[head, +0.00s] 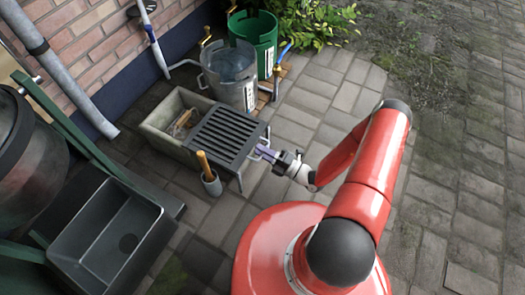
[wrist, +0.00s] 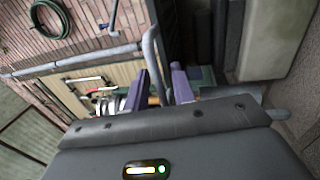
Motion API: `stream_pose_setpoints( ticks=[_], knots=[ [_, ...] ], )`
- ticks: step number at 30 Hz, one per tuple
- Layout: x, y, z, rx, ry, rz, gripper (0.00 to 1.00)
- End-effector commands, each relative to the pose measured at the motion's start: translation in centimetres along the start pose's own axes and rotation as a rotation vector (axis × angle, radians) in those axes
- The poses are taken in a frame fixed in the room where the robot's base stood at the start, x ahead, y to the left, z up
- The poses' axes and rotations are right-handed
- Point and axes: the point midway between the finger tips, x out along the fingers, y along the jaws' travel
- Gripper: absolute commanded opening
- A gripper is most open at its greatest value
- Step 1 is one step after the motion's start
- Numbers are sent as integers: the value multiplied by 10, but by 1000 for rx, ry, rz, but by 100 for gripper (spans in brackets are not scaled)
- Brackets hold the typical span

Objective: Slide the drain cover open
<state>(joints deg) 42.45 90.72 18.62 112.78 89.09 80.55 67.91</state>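The drain cover (head: 228,132) is a dark slatted grate lying over the right part of a pale stone trough (head: 160,122). The trough's left part is uncovered and shows some brownish things inside. A grey bar handle (head: 240,181) runs along the cover's right side. My gripper (head: 262,152) is at this handle, on the cover's right. The cover shows in the wrist view as dark slats (wrist: 201,40).
A cup with a wooden-handled tool (head: 211,182) stands close in front of the trough. A clear bucket (head: 230,72) and a green bucket (head: 263,40) stand behind. A dark basin (head: 112,240) is at the left front. Paving to the right is clear.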

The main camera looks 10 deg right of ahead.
Motion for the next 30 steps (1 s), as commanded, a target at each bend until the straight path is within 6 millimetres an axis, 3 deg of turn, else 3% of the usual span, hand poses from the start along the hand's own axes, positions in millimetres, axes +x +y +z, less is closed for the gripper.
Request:
stream_pose_setpoints(
  ticks=[8, 21, 30],
  knots=[
    [-4, 0, 0, -1, 0, 1, 26],
    [-70, 0, 1, -1, -2, 0, 26],
    [-78, 0, 0, 0, 0, 0, 26]
  ],
)
